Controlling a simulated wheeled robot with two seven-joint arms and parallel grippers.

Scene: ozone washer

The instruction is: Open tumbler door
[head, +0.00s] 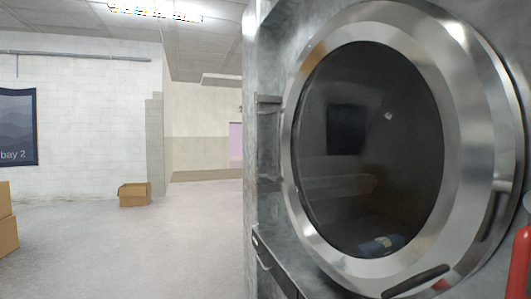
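The round tumbler door (300,215) fills the right half of the head view. It has a broad shiny metal ring around dark glass (370,150). It appears shut against the grey metal machine front. A small metal fitting (503,186) sits at the ring's right edge. A dark elongated piece (415,282) lies across the ring's lower edge; I cannot tell whether it is a handle or a reflection. A blue item (380,245) shows low in the glass, inside or reflected. Neither of my grippers can be made out.
A red object (520,262), cut by the frame, stands close at the lower right. A metal ledge (275,262) juts out left of the door. Cardboard boxes (134,195) (6,235) lie on the left. The floor (150,250) between is clear.

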